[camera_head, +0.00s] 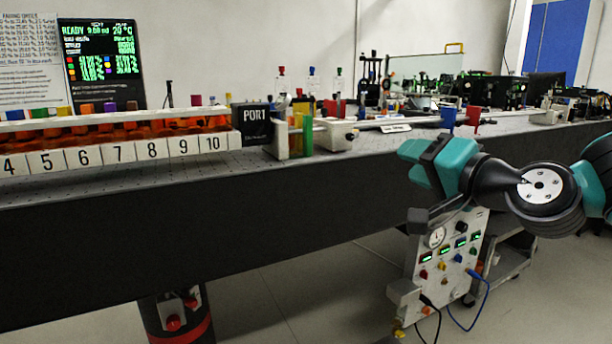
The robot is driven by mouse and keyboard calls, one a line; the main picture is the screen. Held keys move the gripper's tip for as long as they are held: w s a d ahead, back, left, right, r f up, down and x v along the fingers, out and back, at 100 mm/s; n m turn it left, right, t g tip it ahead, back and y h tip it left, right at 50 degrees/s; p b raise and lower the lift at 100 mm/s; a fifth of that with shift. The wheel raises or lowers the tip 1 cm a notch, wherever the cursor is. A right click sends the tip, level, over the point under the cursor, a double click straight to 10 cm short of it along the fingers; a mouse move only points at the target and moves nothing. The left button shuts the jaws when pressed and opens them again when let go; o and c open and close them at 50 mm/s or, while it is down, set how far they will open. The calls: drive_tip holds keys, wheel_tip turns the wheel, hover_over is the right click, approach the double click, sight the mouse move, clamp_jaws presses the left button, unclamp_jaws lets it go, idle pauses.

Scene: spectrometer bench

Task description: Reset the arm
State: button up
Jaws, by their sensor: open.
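My gripper (418,163) is teal and black at the right of the head view, in front of the bench's front edge. It points left, and its jaws are apart with nothing visible between them. My arm reaches in from the right edge of the picture. The gripper is clear of the rack and the vials in the picture, though its distance from the bench edge is hard to judge.
The long bench (300,195) holds a numbered rack (120,153), a black PORT box (252,125), a small vial holder (340,134), a blue cup (448,117) and a red cup (474,116). An instrument panel cart (445,255) stands below the gripper. Floor is open at lower middle.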

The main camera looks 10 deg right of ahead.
drive_tip(key=s+a+f+n+g+y, duration=0.3)
drive_tip(key=s+a+f+n+g, duration=0.55)
drive_tip(key=s+a+g, duration=0.2)
drive_tip(key=s+f+n+g+h, duration=0.4)
drive_tip(key=s+n+g, duration=0.15)
drive_tip(key=s, duration=0.45)
wheel_tip(320, 180, up, 29)
drive_tip(key=s+p, duration=0.1)
drive_tip(key=p, duration=2.8)
drive_tip(key=shift+s+d+g+h, duration=0.3)
drive_tip(key=shift+s+d+g, duration=0.05)
drive_tip(key=shift+g, duration=0.05)
